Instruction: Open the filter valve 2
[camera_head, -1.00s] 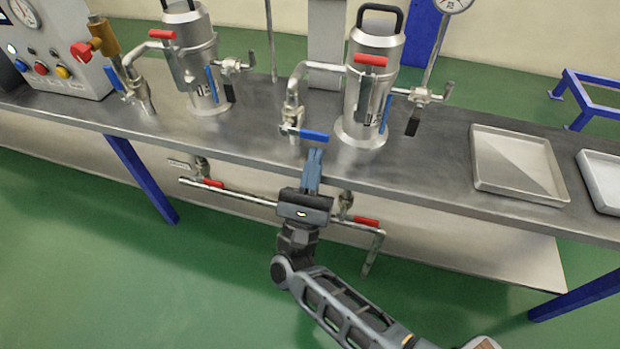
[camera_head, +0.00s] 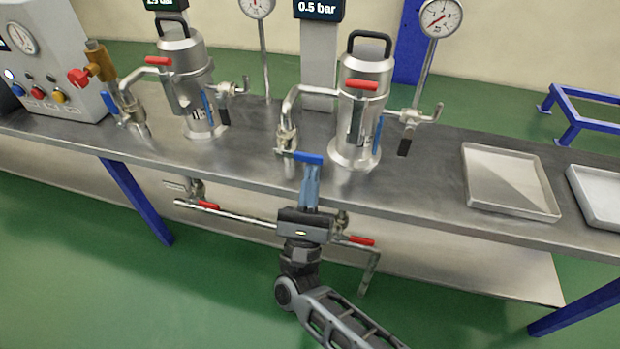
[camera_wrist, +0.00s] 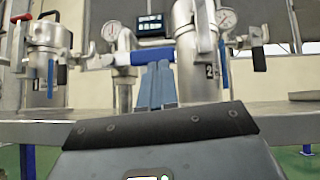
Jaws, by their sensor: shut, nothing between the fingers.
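The right-hand filter housing (camera_head: 360,110) is a steel cylinder with a black top handle and a red lever. In the wrist view it bears a "2" (camera_wrist: 210,72). A valve with a blue lever (camera_head: 308,158) sits on the pipe at its front left; the lever points right, roughly level. The lever also shows in the wrist view (camera_wrist: 140,58). My gripper (camera_head: 311,168) points up at the lever from the table's front edge. Its blue fingers (camera_wrist: 157,68) are together and empty, in front of or just under the lever's right part; contact cannot be told.
Another filter housing (camera_head: 190,95) stands to the left, near a control box (camera_head: 45,65). Two trays (camera_head: 508,207) (camera_head: 600,195) lie on the right. Pipes with red levers (camera_head: 361,240) run below the table edge, close to my gripper.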

